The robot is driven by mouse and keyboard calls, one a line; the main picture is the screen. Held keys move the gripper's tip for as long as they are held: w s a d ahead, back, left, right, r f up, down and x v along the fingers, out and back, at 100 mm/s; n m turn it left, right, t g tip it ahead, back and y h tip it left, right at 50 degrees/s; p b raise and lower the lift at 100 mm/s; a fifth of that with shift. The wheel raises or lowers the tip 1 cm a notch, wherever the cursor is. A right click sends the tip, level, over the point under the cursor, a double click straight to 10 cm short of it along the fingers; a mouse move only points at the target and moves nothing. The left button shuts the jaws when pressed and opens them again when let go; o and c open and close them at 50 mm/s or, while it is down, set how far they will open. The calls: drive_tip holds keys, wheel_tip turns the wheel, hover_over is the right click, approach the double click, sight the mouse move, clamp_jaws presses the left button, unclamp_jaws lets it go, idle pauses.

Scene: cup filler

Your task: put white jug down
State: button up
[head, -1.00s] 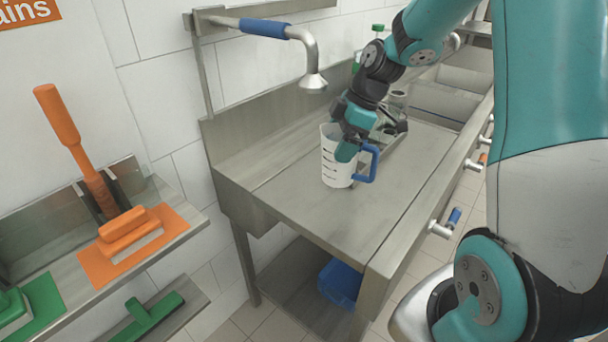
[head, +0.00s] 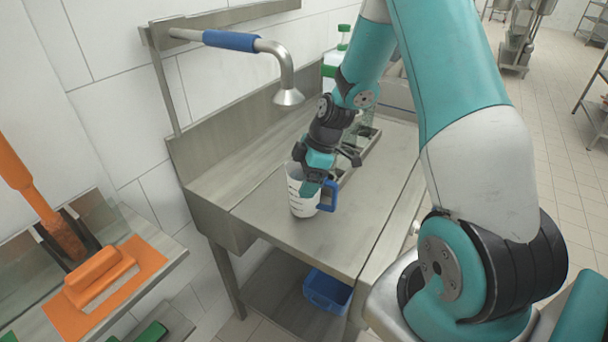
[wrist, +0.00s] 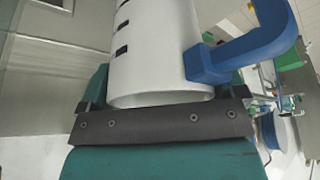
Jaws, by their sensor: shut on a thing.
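The white jug (head: 302,199) has a blue handle (head: 328,196) and dark marks on its side. It is upright at the front part of the steel counter (head: 262,212). I cannot tell whether its base touches the counter. My gripper (head: 311,187) is shut on the jug at its rim, with the fingers hiding part of the rim. In the wrist view, the jug (wrist: 155,55) fills the middle between the jaws, with the blue handle (wrist: 240,45) to its right.
A spray head (head: 288,97) on a pipe hangs above the counter, left of my arm. Green-capped bottles (head: 340,52) stand behind. A shelf with orange tools (head: 98,275) is at the left. A blue bin (head: 328,290) is below. The counter left of the jug is clear.

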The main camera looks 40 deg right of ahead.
drive_tip(key=shift+f, duration=0.1)
drive_tip(key=shift+f, duration=0.1)
drive_tip(key=o, duration=0.7)
drive_tip(key=shift+c, duration=0.2)
drive_tip(key=b+v, duration=0.2)
drive_tip(key=v, duration=1)
